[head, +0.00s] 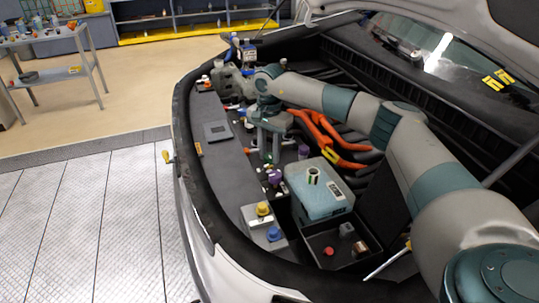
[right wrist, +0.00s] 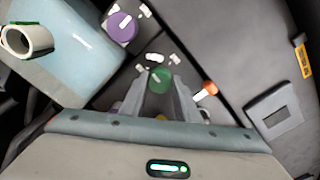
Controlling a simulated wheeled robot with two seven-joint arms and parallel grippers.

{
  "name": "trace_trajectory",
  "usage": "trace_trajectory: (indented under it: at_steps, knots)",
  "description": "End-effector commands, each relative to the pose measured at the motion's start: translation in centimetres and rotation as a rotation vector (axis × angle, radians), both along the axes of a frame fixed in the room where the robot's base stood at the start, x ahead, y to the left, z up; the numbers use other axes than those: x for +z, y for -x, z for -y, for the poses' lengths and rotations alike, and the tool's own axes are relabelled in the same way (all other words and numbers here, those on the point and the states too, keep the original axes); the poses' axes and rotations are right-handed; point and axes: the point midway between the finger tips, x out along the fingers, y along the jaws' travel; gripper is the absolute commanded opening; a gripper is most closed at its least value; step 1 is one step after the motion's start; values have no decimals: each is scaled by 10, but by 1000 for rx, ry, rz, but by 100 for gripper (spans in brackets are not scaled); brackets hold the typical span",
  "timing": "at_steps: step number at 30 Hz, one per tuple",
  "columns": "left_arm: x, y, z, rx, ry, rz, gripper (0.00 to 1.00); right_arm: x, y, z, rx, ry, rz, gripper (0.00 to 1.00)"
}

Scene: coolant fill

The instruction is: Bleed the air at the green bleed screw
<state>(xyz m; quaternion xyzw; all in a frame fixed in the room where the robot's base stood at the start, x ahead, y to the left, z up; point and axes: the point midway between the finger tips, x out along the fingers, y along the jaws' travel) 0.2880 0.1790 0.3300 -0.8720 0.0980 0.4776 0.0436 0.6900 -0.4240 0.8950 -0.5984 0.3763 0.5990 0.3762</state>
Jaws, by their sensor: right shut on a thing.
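The green bleed screw (right wrist: 158,80) shows in the right wrist view as a round green cap with a pale slot mark. My right gripper (right wrist: 158,98) has its two fingers on either side of it, shut on it. In the head view my right arm reaches in from the right over the engine bay, and the right gripper (head: 268,155) points down there. The fingers largely hide the screw in the head view. My left gripper is not in view.
A blue-grey box (head: 318,188) with a ring-shaped piece on top stands close by. A purple cap (right wrist: 120,27) and an orange-headed piece (right wrist: 210,88) are near the fingers. Yellow (head: 263,208) and blue (head: 273,233) caps sit nearer the front. Orange cables (head: 325,135) run beneath my arm.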

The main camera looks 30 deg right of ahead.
Motion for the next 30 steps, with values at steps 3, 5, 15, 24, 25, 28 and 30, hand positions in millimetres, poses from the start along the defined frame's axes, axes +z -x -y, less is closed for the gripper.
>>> trace_trajectory:
  at_steps: [3,5,15,24,25,28,30]
  knots:
    - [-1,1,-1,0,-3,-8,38,1,-1,0,12,0,2,6]
    - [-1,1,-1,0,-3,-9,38,1,-1,0,15,0,2,6]
    - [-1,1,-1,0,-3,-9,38,1,-1,0,14,0,2,41]
    - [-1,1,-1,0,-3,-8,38,1,0,0,14,0,1,47]
    - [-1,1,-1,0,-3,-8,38,1,0,0,14,0,1,47]
    - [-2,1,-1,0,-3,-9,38,2,0,0,14,0,1,47]
    - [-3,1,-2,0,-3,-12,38,6,-1,0,14,0,2,47]
